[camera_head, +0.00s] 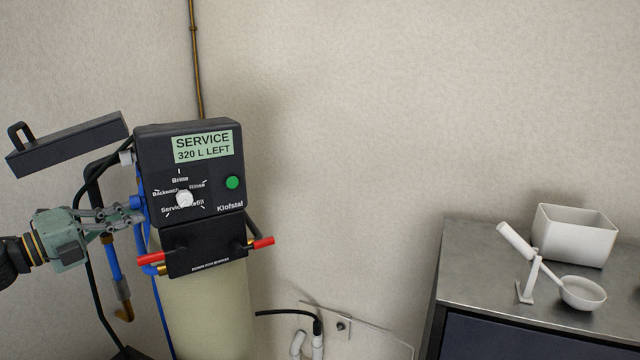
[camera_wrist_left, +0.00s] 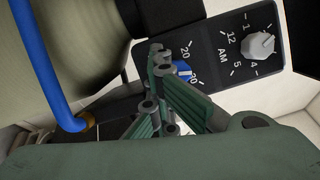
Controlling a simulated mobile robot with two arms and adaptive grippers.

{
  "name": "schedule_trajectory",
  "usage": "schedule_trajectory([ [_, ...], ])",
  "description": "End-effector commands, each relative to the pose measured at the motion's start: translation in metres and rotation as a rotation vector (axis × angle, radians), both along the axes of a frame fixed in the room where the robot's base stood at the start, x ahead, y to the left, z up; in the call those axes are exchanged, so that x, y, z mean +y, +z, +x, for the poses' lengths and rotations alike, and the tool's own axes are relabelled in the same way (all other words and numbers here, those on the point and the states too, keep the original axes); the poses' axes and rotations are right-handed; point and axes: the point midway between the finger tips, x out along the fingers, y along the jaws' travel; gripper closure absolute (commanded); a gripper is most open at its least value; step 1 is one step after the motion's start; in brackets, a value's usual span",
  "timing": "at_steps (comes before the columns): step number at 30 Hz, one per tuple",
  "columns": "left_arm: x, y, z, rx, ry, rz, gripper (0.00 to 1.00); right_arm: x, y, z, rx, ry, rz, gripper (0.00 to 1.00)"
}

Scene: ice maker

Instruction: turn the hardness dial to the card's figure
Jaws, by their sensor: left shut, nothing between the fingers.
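The black control head (camera_head: 190,170) stands on top of a pale tank, its display reading "SERVICE 320 L LEFT". My left gripper (camera_head: 137,208) is beside the head's left side, shut and empty. In the left wrist view, a black side panel (camera_wrist_left: 222,75) carries a small blue dial (camera_wrist_left: 183,70) with the figure 20 beside it and another partly covered figure. My left fingers (camera_wrist_left: 163,62) are right in front of this dial and cover part of it. I cannot tell whether they touch it. No card shows. My right gripper is not in view.
The same panel has a grey knob (camera_wrist_left: 258,45) marked with hours and "AM". The front has a white cycle knob (camera_head: 184,198), a green button (camera_head: 232,183) and red-handled levers (camera_head: 264,243). Pipes run close by. A steel counter (camera_head: 470,265) at right holds a bin and a scoop.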

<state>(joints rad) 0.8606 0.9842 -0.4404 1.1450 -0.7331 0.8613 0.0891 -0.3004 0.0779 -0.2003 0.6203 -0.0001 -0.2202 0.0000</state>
Motion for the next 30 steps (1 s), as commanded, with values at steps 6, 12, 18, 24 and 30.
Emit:
schedule_trajectory([
  [6,0.0020,0.0223,-0.0031,0.038,0.005,-0.059,1.00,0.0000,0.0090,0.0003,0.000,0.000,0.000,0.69],
  [12,0.0006,0.0209,-0.0046,0.109,0.004,-0.105,1.00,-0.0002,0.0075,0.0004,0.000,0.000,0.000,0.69],
  [18,0.0004,0.0207,-0.0045,0.111,0.004,-0.107,1.00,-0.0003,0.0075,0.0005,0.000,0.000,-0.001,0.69],
  [24,0.0001,0.0231,-0.0063,0.185,0.005,-0.152,1.00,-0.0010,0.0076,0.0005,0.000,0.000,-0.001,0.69],
  [30,-0.0013,0.0238,-0.0081,0.307,0.007,-0.232,1.00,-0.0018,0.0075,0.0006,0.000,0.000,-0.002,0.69],
])
